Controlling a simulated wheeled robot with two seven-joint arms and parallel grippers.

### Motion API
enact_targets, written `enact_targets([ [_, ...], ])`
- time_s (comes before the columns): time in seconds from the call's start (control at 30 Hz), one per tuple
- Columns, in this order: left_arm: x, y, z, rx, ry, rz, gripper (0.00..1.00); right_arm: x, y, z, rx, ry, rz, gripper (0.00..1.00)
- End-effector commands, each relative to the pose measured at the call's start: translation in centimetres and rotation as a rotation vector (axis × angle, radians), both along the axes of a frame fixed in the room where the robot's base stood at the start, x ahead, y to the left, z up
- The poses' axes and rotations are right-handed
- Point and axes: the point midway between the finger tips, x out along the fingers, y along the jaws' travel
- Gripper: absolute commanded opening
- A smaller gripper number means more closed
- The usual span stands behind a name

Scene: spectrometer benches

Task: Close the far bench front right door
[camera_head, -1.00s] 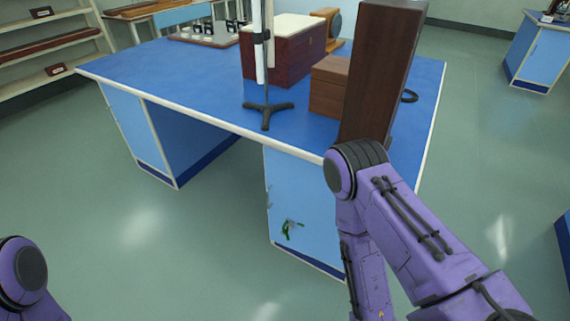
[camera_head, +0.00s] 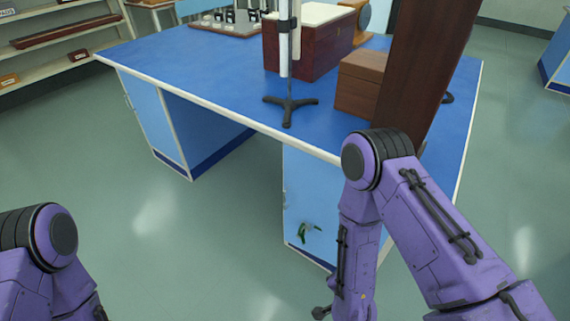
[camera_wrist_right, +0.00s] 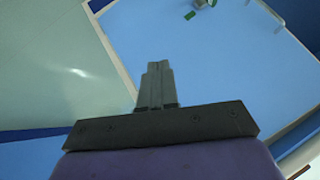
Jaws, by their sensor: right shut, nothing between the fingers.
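The bench (camera_head: 215,88) has a blue top and pale blue panels. Its front right door (camera_head: 311,190) is a pale blue panel below the top, partly hidden by my right arm. It looks about flush with the bench front, but I cannot tell if a gap is left. My right gripper (camera_wrist_right: 158,68) is shut and empty in front of the panel; contact is unclear. My left gripper is out of view.
On the bench stand a black tripod stand (camera_head: 290,110), a dark red box (camera_head: 300,45), a brown wooden box (camera_head: 360,85) and a tall dark wooden piece (camera_head: 425,70). Another pedestal (camera_head: 155,115) stands to the left, with open knee space between. The floor (camera_head: 150,240) in front is clear.

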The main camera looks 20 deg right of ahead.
Motion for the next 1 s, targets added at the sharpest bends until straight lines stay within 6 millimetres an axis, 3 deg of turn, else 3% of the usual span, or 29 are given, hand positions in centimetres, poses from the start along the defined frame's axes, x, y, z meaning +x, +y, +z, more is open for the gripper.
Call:
enact_targets([
  [0.03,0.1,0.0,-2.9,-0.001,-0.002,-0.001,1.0,6.1,2.6,-0.2,0.151,-0.256,-0.156,0.0],
  [0.1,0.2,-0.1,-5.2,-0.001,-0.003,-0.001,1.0,13.6,6.2,3.5,0.477,-0.663,-0.43,0.0],
  [0.2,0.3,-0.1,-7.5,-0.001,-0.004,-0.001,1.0,19.3,10.1,9.8,0.996,-1.146,-0.761,0.0],
  [0.3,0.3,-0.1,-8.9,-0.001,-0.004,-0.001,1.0,21.0,12.4,14.5,1.425,-1.467,-0.99,0.0],
  [0.43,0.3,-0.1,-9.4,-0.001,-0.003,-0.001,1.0,21.2,13.6,17.4,1.717,-1.664,-1.132,0.0],
  [0.57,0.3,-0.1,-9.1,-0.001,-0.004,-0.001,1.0,22.0,12.8,18.0,1.76,-1.696,-1.155,0.0],
  [1.0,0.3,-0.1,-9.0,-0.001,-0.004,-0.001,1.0,28.3,5.9,18.0,1.751,-1.693,-1.151,0.0],
])
